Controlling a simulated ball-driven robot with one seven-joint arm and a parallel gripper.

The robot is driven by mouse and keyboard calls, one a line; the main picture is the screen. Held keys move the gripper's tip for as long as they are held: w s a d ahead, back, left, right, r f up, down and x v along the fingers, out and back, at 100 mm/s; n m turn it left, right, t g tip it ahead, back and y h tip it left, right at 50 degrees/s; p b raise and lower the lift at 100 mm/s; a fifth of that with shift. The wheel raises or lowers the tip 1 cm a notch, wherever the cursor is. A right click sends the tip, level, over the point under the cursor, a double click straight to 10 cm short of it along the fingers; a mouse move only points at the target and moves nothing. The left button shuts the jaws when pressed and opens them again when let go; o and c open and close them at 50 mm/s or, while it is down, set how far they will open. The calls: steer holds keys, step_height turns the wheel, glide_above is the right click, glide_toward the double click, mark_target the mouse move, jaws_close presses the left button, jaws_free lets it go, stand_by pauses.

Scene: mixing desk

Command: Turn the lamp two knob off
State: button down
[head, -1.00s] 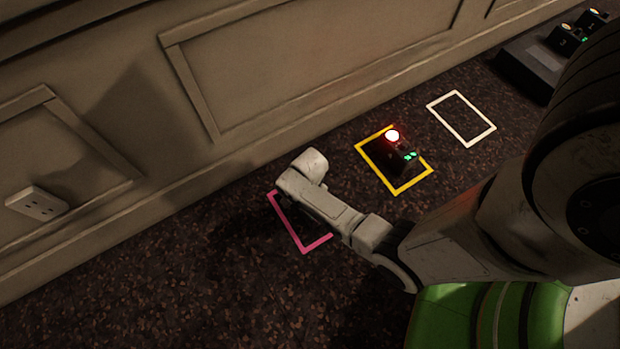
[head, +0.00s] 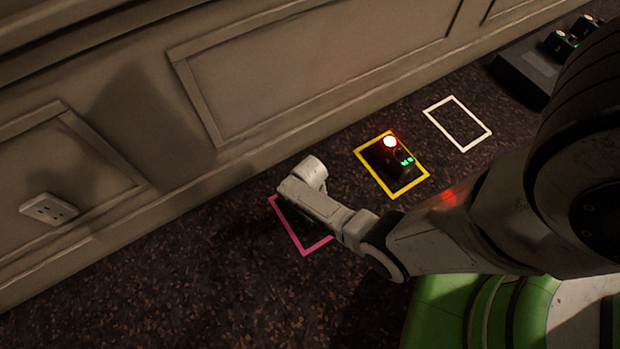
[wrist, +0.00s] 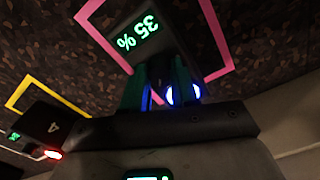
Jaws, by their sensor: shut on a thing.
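Blue light shows around the fingers. In the head view my wrist hangs over the pink outline (head: 318,247) and hides most of the unit and the fingers. I cannot read a lamp number on this unit.
A dark box with a glowing red top (head: 390,142) and green display stands in a yellow outline (head: 403,191) nearby. A white outline (head: 487,137) is empty. A black console (head: 527,75) stands at upper right. A wall with a socket (head: 48,208) runs behind.

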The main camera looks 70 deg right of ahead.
steer(key=n+p, duration=0.1)
steer(key=n, duration=0.4)
steer(key=shift+n, duration=0.3)
steer(key=n, duration=1.1)
steer(key=shift+n+p, duration=0.35)
steer(key=shift+n, duration=0.05)
steer(key=n, duration=0.5)
steer(key=shift+n, duration=0.3)
steer(key=c, duration=0.9)
jaws_free()
steer(key=shift+o, duration=0.2)
